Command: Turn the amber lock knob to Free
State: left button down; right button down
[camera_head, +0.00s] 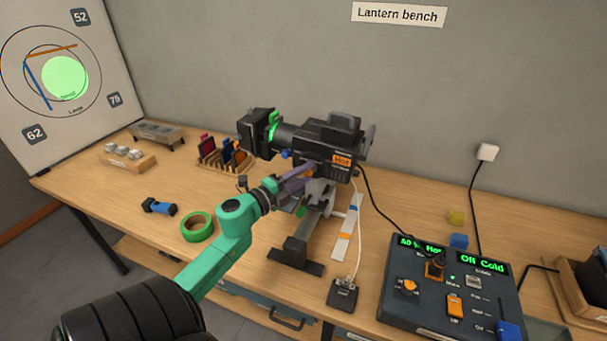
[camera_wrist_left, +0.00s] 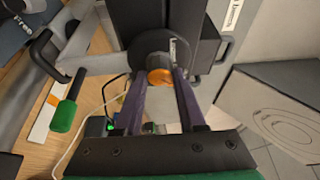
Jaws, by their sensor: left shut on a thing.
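The lantern (camera_head: 325,138) is a black spotlight on a stand above the bench, with a glowing green ring near its front. In the left wrist view, the amber lock knob (camera_wrist_left: 160,76) is a small round orange knob on a dark round hub at the lantern's side. The two purple fingers of my left gripper (camera_head: 303,176) lie on either side of the knob and are shut on it. In the head view the fingers mostly hide the knob. My right gripper is not in view.
A green-tipped handle (camera_wrist_left: 68,101) sticks out left of the knob in the wrist view. A control desk (camera_head: 390,297) with faders stands at the right. Cables hang by the stand. A green tape roll (camera_head: 197,227) and a blue-black clamp (camera_head: 159,207) lie on the bench at the left.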

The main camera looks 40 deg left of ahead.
pick_arm(q)
jog(key=shift+a+r, duration=0.15)
jog(key=shift+r, duration=0.15)
jog(key=shift+c, duration=2.4)
grip_release()
jog(key=shift+w+f, duration=0.15)
jog(key=shift+f, duration=0.15)
jog(key=shift+s+f, duration=0.1)
jog(key=shift+s, duration=0.4)
jog(key=s+a+b, duration=0.1)
jog(key=s+b, duration=0.3)
jog(key=s, duration=0.9)
jog(key=shift+s+r, duration=0.2)
jog(key=shift+a, duration=0.15)
